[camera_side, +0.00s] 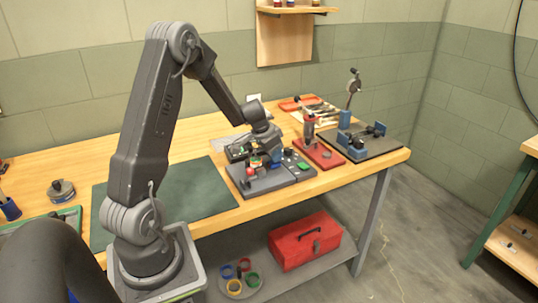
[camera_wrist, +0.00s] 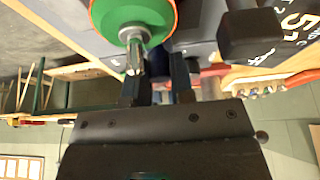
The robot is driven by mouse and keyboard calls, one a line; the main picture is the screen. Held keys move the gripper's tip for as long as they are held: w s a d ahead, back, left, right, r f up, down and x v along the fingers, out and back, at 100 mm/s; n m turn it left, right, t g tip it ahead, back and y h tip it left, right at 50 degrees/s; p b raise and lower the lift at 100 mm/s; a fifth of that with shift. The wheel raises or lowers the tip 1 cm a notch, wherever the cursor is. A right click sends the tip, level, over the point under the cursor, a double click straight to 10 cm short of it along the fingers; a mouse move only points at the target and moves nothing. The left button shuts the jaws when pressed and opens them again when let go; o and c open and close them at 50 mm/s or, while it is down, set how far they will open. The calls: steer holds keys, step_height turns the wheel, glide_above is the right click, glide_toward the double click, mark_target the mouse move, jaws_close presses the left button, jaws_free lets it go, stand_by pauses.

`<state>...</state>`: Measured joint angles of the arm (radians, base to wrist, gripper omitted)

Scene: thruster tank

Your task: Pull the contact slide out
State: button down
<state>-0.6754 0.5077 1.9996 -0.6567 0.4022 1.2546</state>
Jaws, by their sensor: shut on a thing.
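My gripper (camera_side: 256,163) is low over a dark grey fixture (camera_side: 268,184) on the bench. In the wrist view my gripper (camera_wrist: 156,78) has its two dark fingers on either side of a narrow part at the fixture. I take this part to be the contact slide; the fingers hide most of it and its outline is unclear. A green disc with an orange rim (camera_wrist: 108,22) and a pale knob with a metal stem (camera_wrist: 134,36) are close to the fingers. How far the slide is out cannot be told.
A green button (camera_side: 303,166) is on the fixture's right part. A red-based device (camera_side: 320,155) and a dark plate with blue blocks (camera_side: 366,146) stand to the right. A dark green mat (camera_side: 190,188) lies clear to the left. A red toolbox (camera_side: 305,240) sits on the lower shelf.

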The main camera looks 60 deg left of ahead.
steer(key=c, duration=1)
jaws_free()
steer(key=shift+w, duration=0.15)
steer(key=v, duration=1.4)
steer(key=shift+f, duration=0.1)
